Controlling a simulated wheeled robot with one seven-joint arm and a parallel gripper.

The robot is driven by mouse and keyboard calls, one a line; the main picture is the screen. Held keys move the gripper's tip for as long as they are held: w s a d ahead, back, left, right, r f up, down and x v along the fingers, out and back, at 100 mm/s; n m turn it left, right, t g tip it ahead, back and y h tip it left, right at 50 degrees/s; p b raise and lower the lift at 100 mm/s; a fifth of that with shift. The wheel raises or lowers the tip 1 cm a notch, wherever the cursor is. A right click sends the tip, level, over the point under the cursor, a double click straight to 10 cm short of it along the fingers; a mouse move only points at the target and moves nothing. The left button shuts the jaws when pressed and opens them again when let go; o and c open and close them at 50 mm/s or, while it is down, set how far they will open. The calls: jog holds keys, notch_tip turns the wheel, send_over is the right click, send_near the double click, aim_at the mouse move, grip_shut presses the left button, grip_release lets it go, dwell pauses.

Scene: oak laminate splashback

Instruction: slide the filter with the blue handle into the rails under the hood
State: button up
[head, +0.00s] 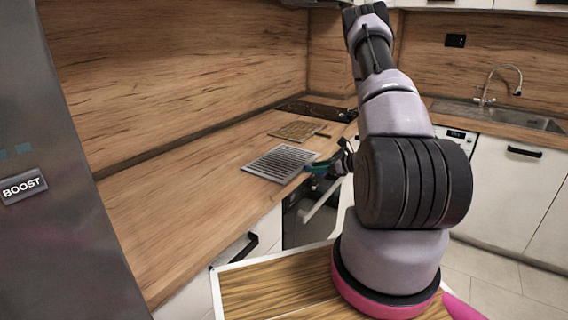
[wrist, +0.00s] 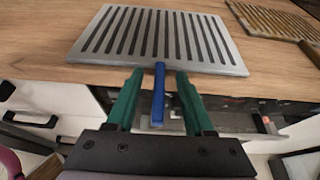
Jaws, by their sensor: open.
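The filter (head: 280,162) is a grey slatted panel lying flat on the wooden counter near its front edge. It also fills the upper middle of the wrist view (wrist: 150,38). Its blue handle (wrist: 158,95) sticks out over the counter's front edge toward me. My gripper (wrist: 159,76) has green fingers, open, one on each side of the handle with a gap on both sides. In the head view my gripper (head: 313,168) is at the filter's right side. The rails under the hood cannot be made out in either view.
A second, brownish filter (head: 297,131) with a wooden-looking handle lies farther along the counter (head: 150,215). A dark hob (head: 318,110) is behind it. A grey panel marked BOOST (head: 24,187) stands close at left. The counter's left part is clear.

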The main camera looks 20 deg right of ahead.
jog(key=shift+w+a+f, duration=0.1)
jog(key=shift+w, duration=0.1)
grip_shut()
dwell(1.3)
